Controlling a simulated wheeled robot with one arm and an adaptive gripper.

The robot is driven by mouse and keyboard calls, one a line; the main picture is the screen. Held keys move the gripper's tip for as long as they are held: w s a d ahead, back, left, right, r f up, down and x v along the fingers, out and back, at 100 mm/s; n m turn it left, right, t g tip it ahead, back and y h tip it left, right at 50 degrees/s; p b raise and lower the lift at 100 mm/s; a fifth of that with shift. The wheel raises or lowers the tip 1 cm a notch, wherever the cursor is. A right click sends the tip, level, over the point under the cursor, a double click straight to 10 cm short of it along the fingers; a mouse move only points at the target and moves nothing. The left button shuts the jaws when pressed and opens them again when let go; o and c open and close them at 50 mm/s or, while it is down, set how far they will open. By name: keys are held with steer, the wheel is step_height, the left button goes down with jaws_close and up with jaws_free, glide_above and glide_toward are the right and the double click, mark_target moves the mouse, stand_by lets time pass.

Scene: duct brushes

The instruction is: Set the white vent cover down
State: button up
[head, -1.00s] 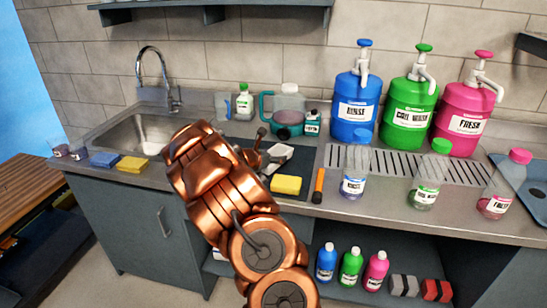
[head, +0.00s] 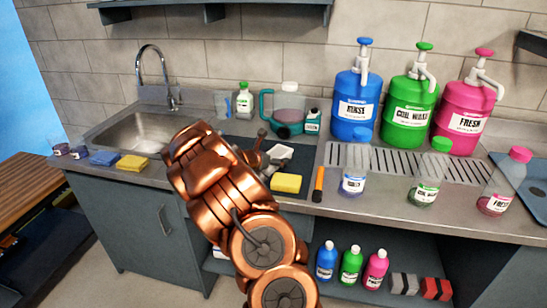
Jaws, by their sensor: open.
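The white vent cover (head: 281,151) appears as a small pale piece at the dark mat (head: 238,149), just right of my gripper. My gripper (head: 264,151) is mostly hidden behind my copper arm; only its dark finger parts show. Its jaws are open. The vent cover seems to rest on the mat beside the fingers, but I cannot tell whether they still touch it.
A teal-handled jug (head: 289,112) stands behind. Blue (head: 356,108), green (head: 410,112) and pink (head: 462,118) pump jugs stand right, the sink (head: 135,133) left.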

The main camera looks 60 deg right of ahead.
steer(key=shift+r, duration=0.25)
steer(key=shift+a, duration=0.35)
steer(key=b+v, duration=0.1)
steer(key=v, duration=1)
steer(key=shift+a, duration=0.1)
